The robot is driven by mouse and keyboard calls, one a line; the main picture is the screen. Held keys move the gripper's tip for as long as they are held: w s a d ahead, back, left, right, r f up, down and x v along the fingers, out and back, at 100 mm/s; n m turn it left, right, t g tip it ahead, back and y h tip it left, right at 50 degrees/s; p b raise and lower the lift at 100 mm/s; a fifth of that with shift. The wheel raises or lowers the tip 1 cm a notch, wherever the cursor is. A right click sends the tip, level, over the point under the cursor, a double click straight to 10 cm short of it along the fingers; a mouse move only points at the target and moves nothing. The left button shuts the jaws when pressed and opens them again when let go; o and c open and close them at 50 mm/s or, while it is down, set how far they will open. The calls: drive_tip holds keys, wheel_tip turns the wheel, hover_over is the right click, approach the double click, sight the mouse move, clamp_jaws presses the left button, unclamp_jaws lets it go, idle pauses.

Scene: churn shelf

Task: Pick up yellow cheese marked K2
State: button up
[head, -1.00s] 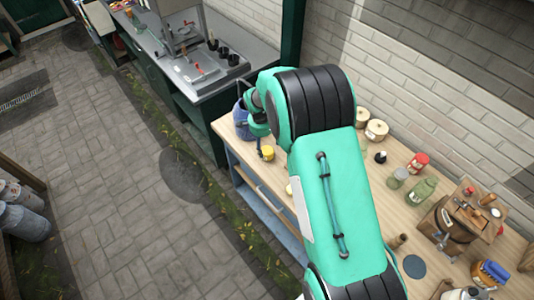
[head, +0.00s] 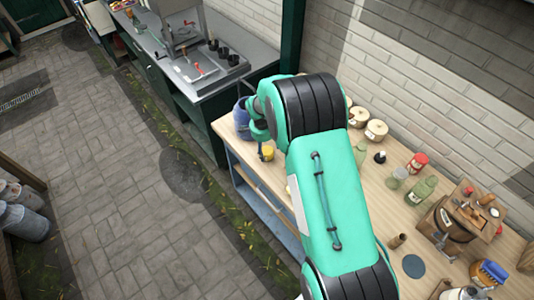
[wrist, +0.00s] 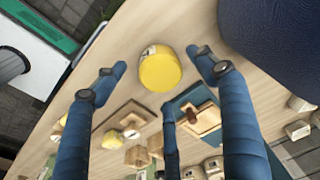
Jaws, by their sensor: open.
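A round yellow cheese (head: 267,153) sits on the wooden table near its front left edge in the head view. In the wrist view the yellow cheese (wrist: 160,72) lies between the spread blue fingers of my gripper (wrist: 162,68), seen from above. A small pale label shows on its upper side, but its marking is too small to read. My gripper is open and empty, with visible gaps to the cheese on both sides. In the head view my arm hides part of the table.
A dark blue container (head: 241,117) stands close by the cheese and fills the wrist view's upper right corner. Round boxes (head: 376,130), a red-topped jar (head: 417,163) and a green bottle (head: 421,190) stand farther right. The table edge is close.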

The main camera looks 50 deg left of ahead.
sight(267, 150)
drive_tip(key=shift+w+f, duration=0.15)
drive_tip(key=shift+f, duration=0.65)
drive_tip(key=shift+w+f, duration=0.1)
drive_tip(key=shift+f, duration=0.7)
drive_tip(key=shift+c, duration=0.3)
drive_tip(key=c, duration=1.3)
